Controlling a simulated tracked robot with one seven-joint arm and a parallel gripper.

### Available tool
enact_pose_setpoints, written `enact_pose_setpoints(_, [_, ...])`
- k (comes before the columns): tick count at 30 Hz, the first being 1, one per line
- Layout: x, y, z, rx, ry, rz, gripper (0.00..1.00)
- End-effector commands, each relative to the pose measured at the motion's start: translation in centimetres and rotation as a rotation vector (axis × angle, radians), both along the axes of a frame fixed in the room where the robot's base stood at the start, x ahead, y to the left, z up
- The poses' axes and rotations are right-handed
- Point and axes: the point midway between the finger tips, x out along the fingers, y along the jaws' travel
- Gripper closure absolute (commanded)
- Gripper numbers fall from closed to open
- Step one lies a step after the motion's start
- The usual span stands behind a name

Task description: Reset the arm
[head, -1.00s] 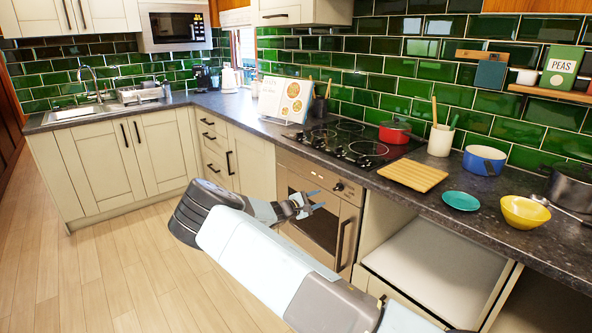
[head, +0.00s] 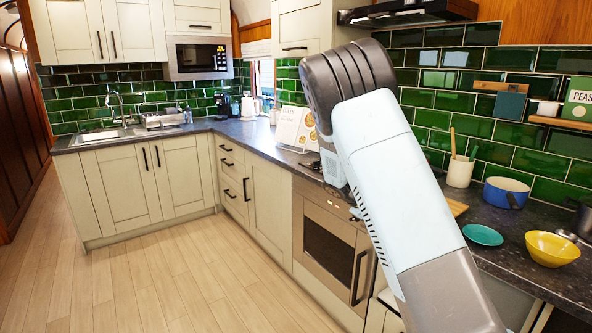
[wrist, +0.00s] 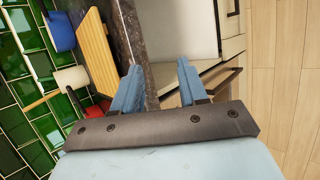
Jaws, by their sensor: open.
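My arm (head: 395,175) is raised and bent in the head view, its elbow up in front of the tiled wall and hiding most of the hob. My gripper (wrist: 157,68) shows in the wrist view with its two blue fingers spread apart and nothing between them. It is over the front edge of the counter (wrist: 135,35). In the head view the gripper is mostly hidden behind my arm.
The wooden board (wrist: 97,45), blue pot (wrist: 62,30) and red pan (wrist: 78,107) lie left of the fingers in the wrist view. A teal plate (head: 483,235) and yellow bowl (head: 552,249) stand on the counter. The floor (head: 160,275) at left is clear.

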Motion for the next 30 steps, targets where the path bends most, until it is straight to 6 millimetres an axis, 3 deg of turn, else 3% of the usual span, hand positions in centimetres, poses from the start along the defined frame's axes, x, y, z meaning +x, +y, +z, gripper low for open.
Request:
enact_pose_setpoints(12, [-7.7, -1.3, 6.9, 0.302, -0.082, -0.136, 0.57])
enact_pose_setpoints(30, [-20.3, -0.6, 16.1, 0.645, -0.237, -0.224, 0.57])
